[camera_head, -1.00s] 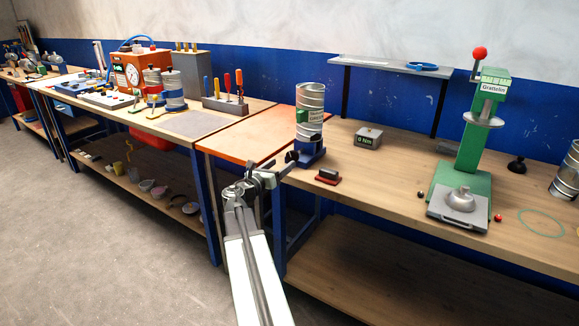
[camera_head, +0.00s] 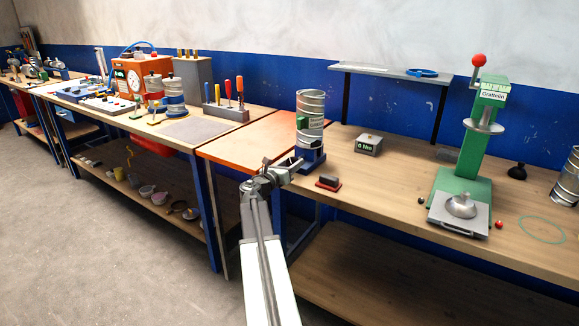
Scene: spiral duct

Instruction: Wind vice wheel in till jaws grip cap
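A blue vice (camera_head: 310,160) stands at the front left corner of the right bench. A silver spiral duct piece (camera_head: 310,113) stands upright in it, with a green label or part on its side. The cap cannot be told apart clearly from the duct. My gripper (camera_head: 287,170) is at the vice's front left, by the spot where the wheel appears to be. The wheel is mostly hidden behind my gripper. The gripper's fingers are too small and overlapped to tell whether they are open, shut or touching the wheel.
A red and black block (camera_head: 328,183) lies just right of the vice. A grey "0 Nm" box (camera_head: 368,144) sits behind it. A green press (camera_head: 470,150) stands farther right. The bench middle is clear.

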